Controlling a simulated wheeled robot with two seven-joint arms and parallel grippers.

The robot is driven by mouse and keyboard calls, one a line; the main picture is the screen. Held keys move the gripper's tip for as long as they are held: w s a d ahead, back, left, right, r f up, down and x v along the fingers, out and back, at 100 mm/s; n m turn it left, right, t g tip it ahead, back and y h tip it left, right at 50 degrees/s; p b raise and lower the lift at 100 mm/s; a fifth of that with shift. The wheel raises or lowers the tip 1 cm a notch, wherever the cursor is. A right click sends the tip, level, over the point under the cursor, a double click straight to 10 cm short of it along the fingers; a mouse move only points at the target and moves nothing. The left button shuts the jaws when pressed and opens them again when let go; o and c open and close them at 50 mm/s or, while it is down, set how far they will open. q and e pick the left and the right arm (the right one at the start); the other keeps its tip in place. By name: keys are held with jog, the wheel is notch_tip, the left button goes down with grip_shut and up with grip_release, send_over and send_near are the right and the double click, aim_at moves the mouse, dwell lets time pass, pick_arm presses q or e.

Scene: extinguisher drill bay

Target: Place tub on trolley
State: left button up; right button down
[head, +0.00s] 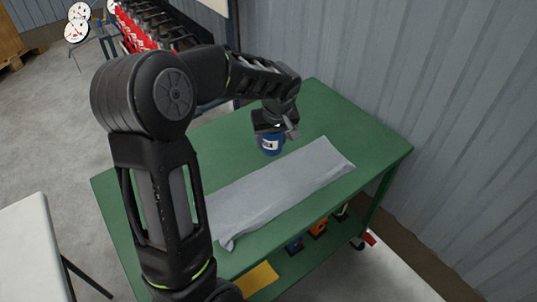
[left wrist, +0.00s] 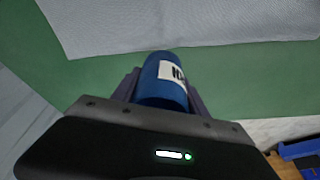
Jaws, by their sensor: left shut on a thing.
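A blue tub (head: 270,145) with a white label is at the green trolley (head: 318,100), beyond the grey cloth. My left gripper (head: 275,133) reaches down from above and is shut on the tub. In the left wrist view the tub (left wrist: 165,85) sits between the two fingers, its label partly showing dark letters. I cannot tell whether the tub's base touches the trolley top. The gripper hides the tub's upper part in the head view. My right gripper is not in view.
A grey cloth (head: 280,185) lies along the trolley top. Orange and blue items (head: 318,228) sit on the lower shelf. A corrugated wall (head: 400,75) stands close behind at right. Red extinguishers (head: 135,32) stand at the back left. A white table (head: 30,250) is at left.

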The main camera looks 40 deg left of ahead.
aim_at(271, 161)
pick_arm(q)
jog(key=shift+f, duration=0.95)
jog(key=shift+f, duration=1.9)
